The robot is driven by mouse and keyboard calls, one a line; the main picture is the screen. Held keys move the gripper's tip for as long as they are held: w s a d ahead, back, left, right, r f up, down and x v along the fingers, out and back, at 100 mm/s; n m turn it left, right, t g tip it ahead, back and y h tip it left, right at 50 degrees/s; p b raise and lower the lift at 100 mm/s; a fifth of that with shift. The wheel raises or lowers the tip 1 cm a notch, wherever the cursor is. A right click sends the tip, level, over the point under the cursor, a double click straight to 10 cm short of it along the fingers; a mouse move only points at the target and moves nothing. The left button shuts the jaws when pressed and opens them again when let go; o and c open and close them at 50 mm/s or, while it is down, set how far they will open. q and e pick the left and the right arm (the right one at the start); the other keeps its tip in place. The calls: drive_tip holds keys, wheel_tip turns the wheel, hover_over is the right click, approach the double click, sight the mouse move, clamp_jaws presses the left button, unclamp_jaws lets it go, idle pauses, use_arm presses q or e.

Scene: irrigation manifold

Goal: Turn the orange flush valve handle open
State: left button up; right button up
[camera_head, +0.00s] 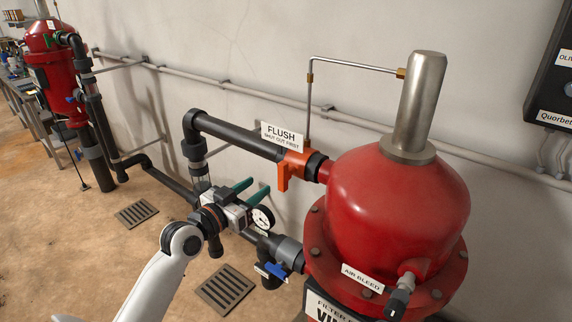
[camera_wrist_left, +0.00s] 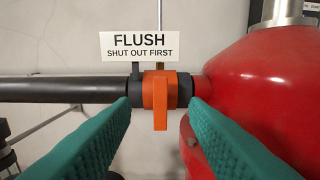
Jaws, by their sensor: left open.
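The orange flush valve handle (camera_head: 283,175) hangs straight down from its orange valve body, crosswise to the dark horizontal pipe (camera_head: 238,136), beside the red filter tank (camera_head: 400,205). In the left wrist view the handle (camera_wrist_left: 160,105) is in the middle, below the white FLUSH sign (camera_wrist_left: 140,46). My left gripper (camera_head: 251,189) is open, its green fingers pointing toward the valve from the lower left. In the left wrist view its fingers (camera_wrist_left: 159,122) stand left and right of the handle, with gaps on both sides and nothing between them touched. My right gripper is not in view.
A pressure gauge (camera_head: 262,218) and a blue valve handle (camera_head: 275,269) sit low near my left gripper. An air bleed knob (camera_head: 398,297) sticks out of the tank's front. Floor drains (camera_head: 225,289) lie below. Another red tank (camera_head: 52,70) stands far left.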

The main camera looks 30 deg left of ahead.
sight(280, 170)
use_arm(q)
drive_tip(key=w+p, duration=0.1)
drive_tip(key=w, duration=0.6)
drive_tip(key=w+d+p, duration=0.1)
drive_tip(key=w, duration=0.3)
drive_tip(key=shift+p, duration=0.35)
drive_tip(key=shift+w+f, duration=0.1)
drive_tip(key=shift+w, duration=0.05)
clamp_jaws()
